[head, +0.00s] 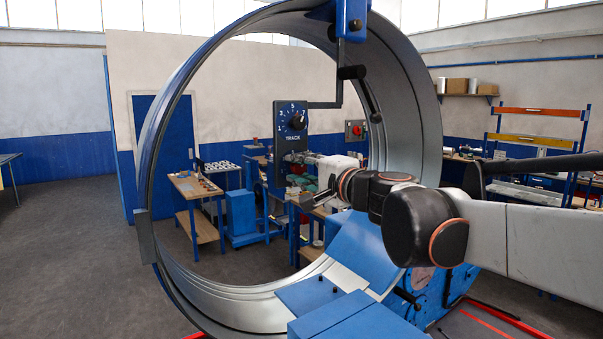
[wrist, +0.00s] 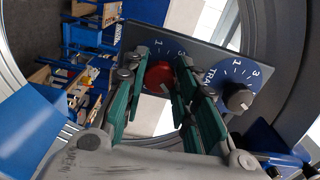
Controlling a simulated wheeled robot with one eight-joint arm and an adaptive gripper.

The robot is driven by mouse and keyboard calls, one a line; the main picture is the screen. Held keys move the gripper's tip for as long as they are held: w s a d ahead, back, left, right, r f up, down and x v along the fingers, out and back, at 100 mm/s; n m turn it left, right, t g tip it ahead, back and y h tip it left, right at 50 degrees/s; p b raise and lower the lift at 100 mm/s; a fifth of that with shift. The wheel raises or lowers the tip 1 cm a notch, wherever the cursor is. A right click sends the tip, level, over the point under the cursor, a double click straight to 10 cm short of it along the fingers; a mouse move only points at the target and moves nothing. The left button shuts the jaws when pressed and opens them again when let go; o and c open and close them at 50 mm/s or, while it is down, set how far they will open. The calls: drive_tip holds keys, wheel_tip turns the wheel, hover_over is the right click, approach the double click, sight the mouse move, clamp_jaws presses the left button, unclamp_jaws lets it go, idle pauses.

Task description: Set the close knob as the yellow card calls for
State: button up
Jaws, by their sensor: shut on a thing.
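A dark panel (head: 291,142) hangs inside the big metal ring. It bears a numbered blue dial marked TRACK with a black knob (head: 297,123), which also shows in the wrist view (wrist: 240,99). Beside that dial, in the wrist view, is a red knob (wrist: 159,77) with numerals above it; its label is hidden. My gripper (wrist: 163,80) is shut on the red knob, a green-padded finger on each side. In the head view my gripper is at the panel's lower part and covers the red knob. I see no yellow card in either view.
The ring (head: 424,110) surrounds my arm and the panel. A blue machine bed (head: 350,255) lies below my arm. Workbenches (head: 196,187) stand beyond the ring; open floor (head: 70,240) is at left.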

drive_tip(key=shift+m, duration=1.1)
drive_tip(key=o, duration=1)
drive_tip(key=shift+o, duration=0.2)
drive_tip(key=v, duration=1.2)
